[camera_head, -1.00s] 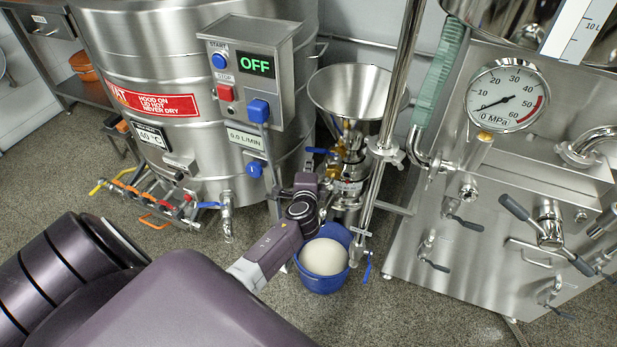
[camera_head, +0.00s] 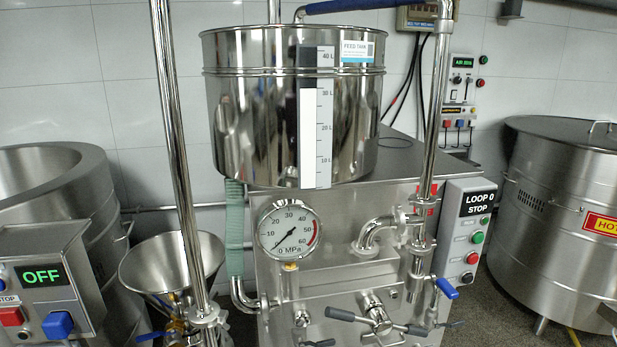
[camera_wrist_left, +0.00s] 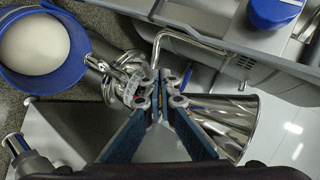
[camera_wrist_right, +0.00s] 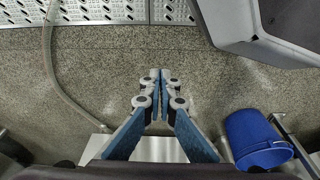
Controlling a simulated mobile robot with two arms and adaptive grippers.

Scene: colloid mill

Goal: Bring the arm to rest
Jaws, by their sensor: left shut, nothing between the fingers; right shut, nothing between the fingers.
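My left gripper (camera_wrist_left: 162,85) is shut and empty in the left wrist view. It is above the colloid mill, whose steel funnel (camera_wrist_left: 228,125) shows to the right of the fingers. A blue bucket (camera_wrist_left: 78,45) with white contents is at the upper left of that view. My right gripper (camera_wrist_right: 160,80) is shut and empty over the speckled floor in the right wrist view. The head view shows neither arm. There the mill funnel (camera_head: 172,263) stands at the lower left, beside a steel pipe.
The feed tank (camera_head: 250,115) stands above a steel machine with a pressure gauge (camera_head: 288,232). A control box reading OFF (camera_head: 45,285) is at the left, and a hot vat (camera_head: 560,210) at the right. A blue bucket (camera_wrist_right: 255,138) stands right of my right gripper. Floor beneath it is open.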

